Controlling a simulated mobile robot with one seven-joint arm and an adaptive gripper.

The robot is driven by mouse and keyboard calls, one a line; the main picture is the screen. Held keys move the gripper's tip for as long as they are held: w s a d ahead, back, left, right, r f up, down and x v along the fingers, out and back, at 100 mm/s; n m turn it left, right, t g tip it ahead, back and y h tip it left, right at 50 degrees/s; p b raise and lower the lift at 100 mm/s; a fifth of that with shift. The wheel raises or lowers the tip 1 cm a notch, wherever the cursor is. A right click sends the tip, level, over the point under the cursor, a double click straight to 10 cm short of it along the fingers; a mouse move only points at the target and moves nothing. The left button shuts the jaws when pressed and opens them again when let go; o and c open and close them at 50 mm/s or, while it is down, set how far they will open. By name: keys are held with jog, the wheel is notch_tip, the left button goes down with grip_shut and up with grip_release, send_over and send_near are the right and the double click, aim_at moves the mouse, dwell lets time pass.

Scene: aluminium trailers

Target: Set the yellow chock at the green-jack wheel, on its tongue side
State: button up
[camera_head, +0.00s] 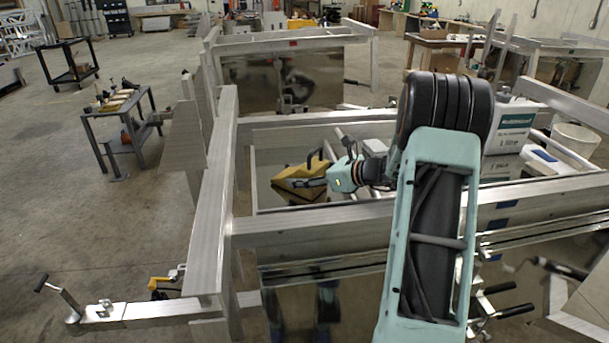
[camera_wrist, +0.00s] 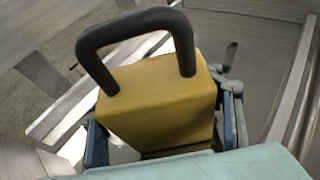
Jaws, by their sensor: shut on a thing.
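The yellow chock (camera_head: 291,174) is a wedge with a black loop handle. In the head view it is inside the near trailer's aluminium frame, beyond the near rail. My gripper (camera_head: 312,183) is shut on it. In the wrist view the chock (camera_wrist: 155,115) fills the middle, handle towards the top, with the fingers of my gripper (camera_wrist: 166,130) on either side. I cannot tell whether it touches the trailer bed (camera_head: 270,158). A trailer tongue (camera_head: 150,310) reaches out at the lower left, with a small yellow part (camera_head: 160,283) beside it. I cannot make out a green jack or its wheel.
White boxes with a green label (camera_head: 508,122) and a white bucket (camera_head: 574,146) are at right. A small workbench (camera_head: 125,105) stands at left. The concrete floor (camera_head: 90,220) there is mostly clear.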

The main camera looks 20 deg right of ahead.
jog(key=shift+f, duration=0.1)
jog(key=o, duration=1.9)
jog(key=shift+c, duration=0.2)
